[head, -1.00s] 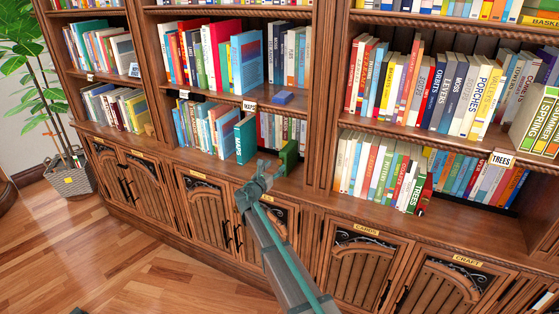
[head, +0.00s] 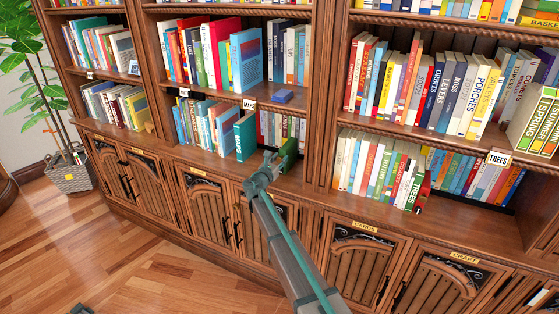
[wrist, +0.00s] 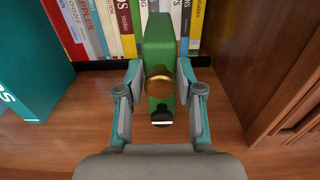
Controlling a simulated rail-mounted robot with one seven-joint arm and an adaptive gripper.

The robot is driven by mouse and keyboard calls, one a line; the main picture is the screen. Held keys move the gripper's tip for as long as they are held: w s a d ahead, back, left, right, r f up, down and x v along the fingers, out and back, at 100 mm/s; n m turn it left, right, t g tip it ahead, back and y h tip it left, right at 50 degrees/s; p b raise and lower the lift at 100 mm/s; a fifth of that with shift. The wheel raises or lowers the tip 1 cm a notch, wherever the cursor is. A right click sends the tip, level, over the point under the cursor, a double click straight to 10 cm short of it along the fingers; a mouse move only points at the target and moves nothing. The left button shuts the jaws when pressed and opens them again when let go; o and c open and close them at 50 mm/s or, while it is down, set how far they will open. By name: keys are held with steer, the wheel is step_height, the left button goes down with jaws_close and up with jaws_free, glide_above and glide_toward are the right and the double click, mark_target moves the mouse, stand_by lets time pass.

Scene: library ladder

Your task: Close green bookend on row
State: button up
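The green bookend (head: 288,153) stands upright on the lower middle shelf, in front of the right part of a book row (head: 280,128). In the wrist view the bookend (wrist: 164,45) is in the centre, with a round brass knob (wrist: 159,82) facing me and a black-and-white piece low on its front. My gripper (wrist: 160,80) is open, with one finger on each side of the knob and the tips close to the bookend's front. Whether the fingertips touch it cannot be told. My gripper also shows in the head view (head: 268,165). Books (wrist: 118,28) stand behind the bookend.
A teal MAPS volume (head: 245,138) stands left of the bookend; it also shows in the wrist view (wrist: 30,65). A wooden upright (wrist: 285,80) closes the bay on the right. Bare shelf (wrist: 75,125) lies on both sides of my gripper.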

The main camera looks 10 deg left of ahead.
jaws_close()
steer(key=w+a+b, duration=0.2)
steer(key=w+a, duration=0.2)
steer(key=a, duration=0.8)
steer(key=shift+w+a, duration=0.3)
steer(key=o, duration=0.8)
jaws_free()
steer(key=shift+d, duration=0.15)
steer(key=shift+s, duration=0.1)
steer(key=v, duration=1.1)
steer(key=shift+s, duration=0.4)
